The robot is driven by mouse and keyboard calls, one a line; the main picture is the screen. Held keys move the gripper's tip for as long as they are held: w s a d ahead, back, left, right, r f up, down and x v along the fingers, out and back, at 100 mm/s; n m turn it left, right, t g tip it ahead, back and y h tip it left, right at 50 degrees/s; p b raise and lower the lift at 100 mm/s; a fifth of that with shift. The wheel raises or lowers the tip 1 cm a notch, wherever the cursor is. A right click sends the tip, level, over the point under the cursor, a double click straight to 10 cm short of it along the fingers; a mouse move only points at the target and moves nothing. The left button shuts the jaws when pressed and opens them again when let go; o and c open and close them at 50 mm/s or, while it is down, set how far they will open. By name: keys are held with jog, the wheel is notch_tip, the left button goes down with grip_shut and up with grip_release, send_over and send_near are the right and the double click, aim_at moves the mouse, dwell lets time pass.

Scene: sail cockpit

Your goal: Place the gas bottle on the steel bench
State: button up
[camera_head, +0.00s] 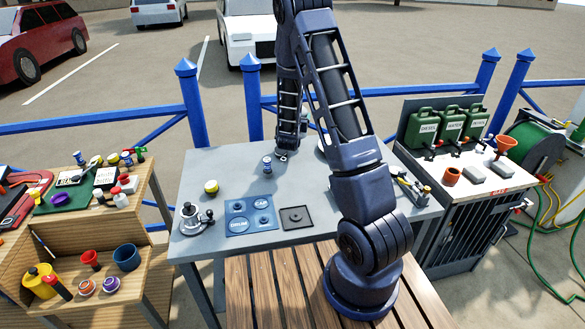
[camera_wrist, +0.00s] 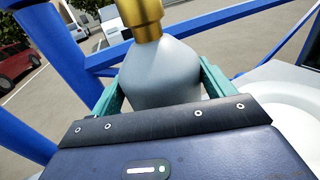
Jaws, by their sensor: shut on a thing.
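A pale grey gas bottle (camera_wrist: 160,92) with a brass neck fitting (camera_wrist: 143,16) fills the middle of the wrist view. My gripper (camera_wrist: 163,78) is shut on its body, with one green finger on each side. The bottle's lower part is hidden behind my gripper's housing. In the head view my arm hides the bottle and the fingers. The grey-topped steel bench (camera_head: 222,175) stands in the middle of the head view, and my arm reaches over it to its far side. I cannot tell whether the bottle touches the bench.
The bench carries a blue marked mat (camera_head: 237,225), a dark square tray (camera_head: 296,218), a metal pot (camera_head: 190,217), a yellow item (camera_head: 211,187) and a small blue canister (camera_head: 267,166). A blue fence (camera_head: 195,105) runs behind. A white round surface (camera_wrist: 285,105) is at right in the wrist view.

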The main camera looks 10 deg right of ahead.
jog(key=s+a+r+m+g+h, duration=0.45)
jog(key=s+r, duration=0.25)
jog(key=s, duration=0.4)
jog(key=s+a+r+m+g+h, duration=0.45)
jog(key=s+r, duration=0.25)
jog(key=s, duration=0.3)
notch_tip(320, 180, down, 20)
jog(key=shift+d+r+n+t, duration=0.2)
jog(key=shift+n+t, duration=0.1)
jog(key=shift+f, duration=0.2)
jog(key=o, duration=1.5)
jog(key=shift+o, duration=0.2)
jog(key=shift+r, duration=0.15)
